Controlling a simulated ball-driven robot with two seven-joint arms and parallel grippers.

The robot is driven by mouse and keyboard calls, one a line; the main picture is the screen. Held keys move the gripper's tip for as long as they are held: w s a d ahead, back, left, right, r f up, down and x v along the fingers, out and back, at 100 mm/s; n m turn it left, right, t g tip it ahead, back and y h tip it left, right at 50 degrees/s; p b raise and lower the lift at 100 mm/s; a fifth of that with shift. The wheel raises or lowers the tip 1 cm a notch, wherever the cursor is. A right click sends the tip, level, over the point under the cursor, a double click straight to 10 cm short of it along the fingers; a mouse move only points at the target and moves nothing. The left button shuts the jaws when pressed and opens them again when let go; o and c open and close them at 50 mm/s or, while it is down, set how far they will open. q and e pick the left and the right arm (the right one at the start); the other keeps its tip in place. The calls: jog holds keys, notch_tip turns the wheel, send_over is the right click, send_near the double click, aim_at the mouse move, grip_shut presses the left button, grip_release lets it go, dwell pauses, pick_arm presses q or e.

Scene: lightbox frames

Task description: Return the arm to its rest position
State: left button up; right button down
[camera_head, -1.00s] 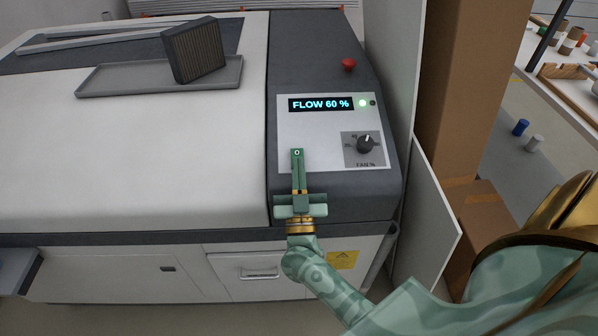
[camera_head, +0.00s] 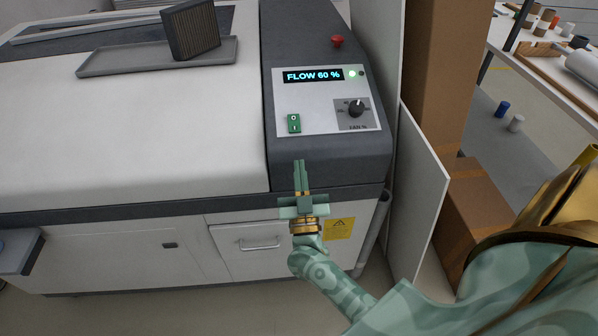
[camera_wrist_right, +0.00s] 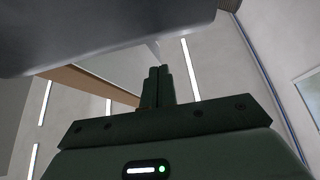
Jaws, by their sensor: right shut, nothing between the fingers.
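My right gripper (camera_head: 300,164) is shut and empty. In the head view it stands in front of the machine's dark control housing, below the control panel (camera_head: 335,92). Its shut fingers also show in the right wrist view (camera_wrist_right: 157,72), below the grey underside of a large body. The panel has a green rocker switch (camera_head: 294,123) marked O and I, a lit display (camera_head: 312,75) reading FLOW 60 %, a lit green lamp (camera_head: 352,73) and a black fan knob (camera_head: 356,108). The fingertips are apart from the switch.
A red button (camera_head: 337,41) tops the housing. A grey tray (camera_head: 110,65) with a pleated filter (camera_head: 190,30) lies on the machine top. A white panel (camera_head: 420,185) and cardboard boxes (camera_head: 485,205) stand to the right. Bare floor shows below the machine.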

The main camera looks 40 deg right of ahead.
dwell(0.3)
